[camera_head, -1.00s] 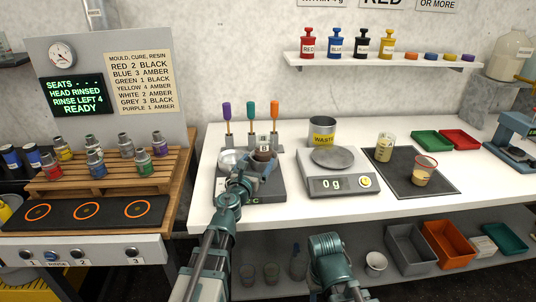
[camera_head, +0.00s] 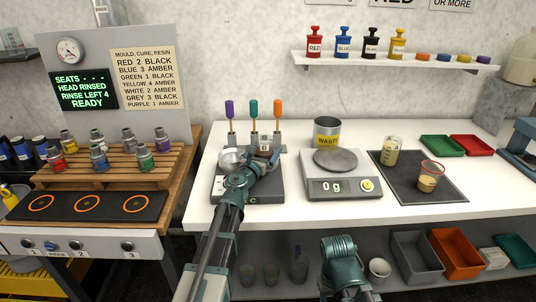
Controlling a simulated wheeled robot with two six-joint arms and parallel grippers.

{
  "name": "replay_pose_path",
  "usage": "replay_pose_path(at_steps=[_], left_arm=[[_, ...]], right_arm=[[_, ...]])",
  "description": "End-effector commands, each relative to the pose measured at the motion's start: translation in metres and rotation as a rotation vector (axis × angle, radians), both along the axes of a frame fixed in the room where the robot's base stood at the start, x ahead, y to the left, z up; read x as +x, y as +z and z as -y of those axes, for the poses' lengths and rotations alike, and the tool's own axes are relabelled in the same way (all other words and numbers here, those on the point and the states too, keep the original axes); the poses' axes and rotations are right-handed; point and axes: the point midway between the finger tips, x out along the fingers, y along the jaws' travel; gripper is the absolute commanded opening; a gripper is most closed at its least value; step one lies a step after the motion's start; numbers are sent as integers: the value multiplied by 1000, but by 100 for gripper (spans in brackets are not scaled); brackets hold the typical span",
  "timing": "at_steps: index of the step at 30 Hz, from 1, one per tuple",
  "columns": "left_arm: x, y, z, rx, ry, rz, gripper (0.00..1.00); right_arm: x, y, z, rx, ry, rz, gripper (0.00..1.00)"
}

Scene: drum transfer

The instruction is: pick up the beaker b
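Two small beakers with pale yellow contents stand upright on the dark mat (camera_head: 405,194) right of the scale. The rear beaker (camera_head: 390,154) has a mark I cannot read surely; the front beaker (camera_head: 428,181) has a reddish rim. I cannot tell which is beaker b. My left gripper (camera_head: 268,150) is over the grey stand (camera_head: 263,196) left of the scale, well apart from both beakers. Its wrist hides part of the stand, and its fingers are too small to read. Of my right arm only a link shows at the bottom; its gripper is out of view.
The scale (camera_head: 345,190) reads 0 g, with a waste pot (camera_head: 327,131) behind it. Coloured-handled tools stand upright behind the grey stand, close to my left gripper. A metal dish (camera_head: 230,158) sits on the stand. Green (camera_head: 441,145) and red trays (camera_head: 472,145) lie behind the mat.

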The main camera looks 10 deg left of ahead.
Motion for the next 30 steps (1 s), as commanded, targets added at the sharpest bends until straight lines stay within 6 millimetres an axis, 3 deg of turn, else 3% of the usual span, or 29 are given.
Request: replay_pose_path(at_steps=[2,19,30], left_arm=[[-1,0,0,0,0,0,100],[-1,0,0,0,0,0,0],[-1,2,0,0,0,0,0]], right_arm=[[0,0,0,0,0,0,50],[0,0,0,0,0,0,50],[0,2,0,0,0,0,50]])
